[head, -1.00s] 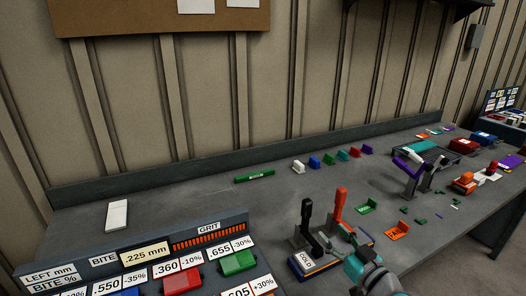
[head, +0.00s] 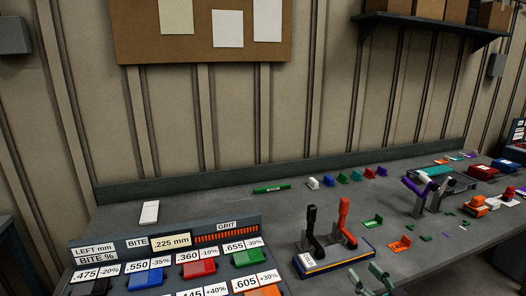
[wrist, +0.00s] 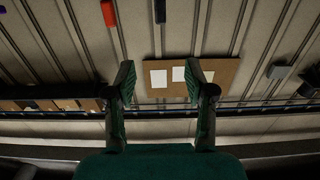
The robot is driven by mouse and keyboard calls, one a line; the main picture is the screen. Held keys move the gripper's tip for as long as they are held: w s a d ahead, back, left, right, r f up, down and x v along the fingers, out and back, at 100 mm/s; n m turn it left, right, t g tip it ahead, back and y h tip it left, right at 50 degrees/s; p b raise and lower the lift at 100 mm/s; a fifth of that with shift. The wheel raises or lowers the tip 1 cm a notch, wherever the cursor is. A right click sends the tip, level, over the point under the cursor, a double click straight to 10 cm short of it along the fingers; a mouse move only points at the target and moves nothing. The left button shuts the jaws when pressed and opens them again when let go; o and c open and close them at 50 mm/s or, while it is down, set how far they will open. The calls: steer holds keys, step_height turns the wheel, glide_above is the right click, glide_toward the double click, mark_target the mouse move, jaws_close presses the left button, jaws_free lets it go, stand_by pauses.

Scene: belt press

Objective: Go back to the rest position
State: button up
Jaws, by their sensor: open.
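My gripper (head: 376,279) shows at the bottom edge of the head view, in front of the bench and to the right of the label panel. In the wrist view my gripper (wrist: 160,82) has its two fingers apart, with nothing between them. Past the fingers, the wrist view shows the wall and a corkboard (wrist: 217,76) with white sheets, seen upside down.
The grey bench (head: 215,200) runs along the wall. A lever unit (head: 330,262) with black and red handles stands close behind my gripper. The label panel (head: 160,243) with coloured bins is at front left. Small coloured blocks (head: 342,178) line the back. A shelf (head: 430,28) hangs above right.

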steer(key=s+a+f+m+g+h, duration=0.1)
steer(key=s+a+f+m+h, duration=0.15)
steer(key=s+f, duration=0.7)
steer(key=s+a+f+m+g+h, duration=0.1)
steer(key=s+f+m+h, duration=0.15)
steer(key=s+f, duration=0.7)
steer(key=s+a+r, duration=0.1)
steer(key=s+r, duration=0.1)
steer(key=s, duration=1.2)
steer(key=s+a+r+n, duration=0.1)
steer(key=s+a+r, duration=0.1)
steer(key=s, duration=1.2)
steer(key=shift+r+h, duration=0.3)
steer(key=shift+r, duration=0.3)
